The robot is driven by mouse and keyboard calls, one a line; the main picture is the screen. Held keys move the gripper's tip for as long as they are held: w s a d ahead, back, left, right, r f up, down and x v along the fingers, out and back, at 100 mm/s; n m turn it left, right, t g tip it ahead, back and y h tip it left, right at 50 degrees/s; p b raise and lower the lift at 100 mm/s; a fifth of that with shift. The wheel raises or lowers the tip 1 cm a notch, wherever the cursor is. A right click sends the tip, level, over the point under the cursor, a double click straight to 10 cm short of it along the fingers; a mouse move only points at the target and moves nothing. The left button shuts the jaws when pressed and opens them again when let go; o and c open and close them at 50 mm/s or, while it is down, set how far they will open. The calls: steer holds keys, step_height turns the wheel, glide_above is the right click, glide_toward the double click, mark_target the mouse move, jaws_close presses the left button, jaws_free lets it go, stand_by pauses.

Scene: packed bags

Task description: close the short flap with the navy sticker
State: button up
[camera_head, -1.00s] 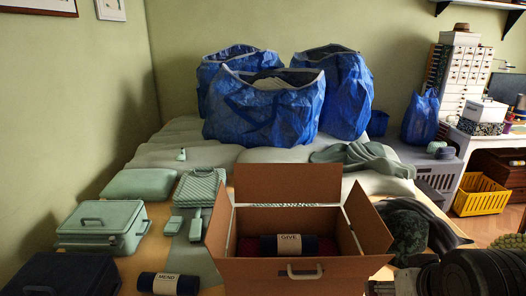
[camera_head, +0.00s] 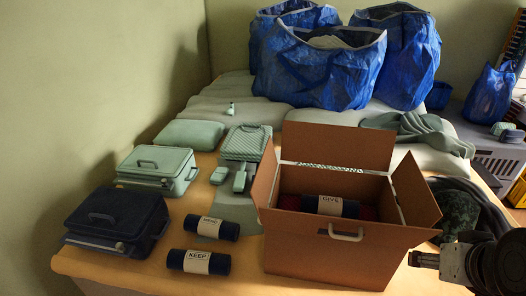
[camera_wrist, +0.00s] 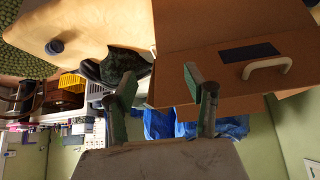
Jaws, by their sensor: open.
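The open brown cardboard box (camera_head: 330,250) stands at the table's front. Its left short flap (camera_head: 265,172) and right short flap (camera_head: 414,188) stand up and lean outward; the back flap (camera_head: 335,146) is upright. In the wrist view, which is upside down, a navy sticker (camera_wrist: 250,53) shows on a brown face of the box, beside a white handle (camera_wrist: 268,66). The head view does not show the sticker. My gripper (camera_wrist: 161,84) is open and empty, its two fingers apart near the box's edge; contact cannot be told. My arm is right of the box in the head view.
Inside the box lies a roll labelled GIVE (camera_head: 330,205). Rolls labelled MEND (camera_head: 210,227) and KEEP (camera_head: 199,262), a dark case (camera_head: 110,222) and a green case (camera_head: 157,168) lie left. Blue bags (camera_head: 320,70) stand behind. Dark clothing (camera_head: 465,212) lies right.

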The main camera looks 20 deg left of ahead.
steer(key=w+a+r+n, duration=0.1)
steer(key=w+a+r+n+p, duration=0.1)
steer(key=w+r, duration=0.1)
steer(key=w+a+r+p, duration=0.1)
steer(key=a+r, duration=0.1)
steer(key=shift+w+r+n+g+y, duration=0.25)
steer(key=shift+w+n+g+y, duration=0.15)
jaws_close()
steer(key=w+a+r+n+g+p, duration=0.2)
steer(key=w+a+r+n+p, duration=0.45)
steer(key=a, duration=0.75)
steer(key=w+a+r+n+g+p, duration=0.1)
steer(key=w+a+n+g+p, duration=0.2)
steer(key=w+a+n, duration=0.6)
steer(key=w+a+f+g+p, duration=0.1)
steer(key=a+f, duration=0.1)
steer(key=a, duration=0.6)
steer(key=w+a+f+p, duration=0.1)
steer(key=a+f, duration=0.1)
steer(key=a, duration=0.6)
steer(key=p, duration=0.2)
glide_above(266, 175)
steer(key=a, duration=0.3)
step_height(266, 175, down, 9)
steer(key=shift+w+n, duration=0.4)
steer(key=shift+n, duration=0.05)
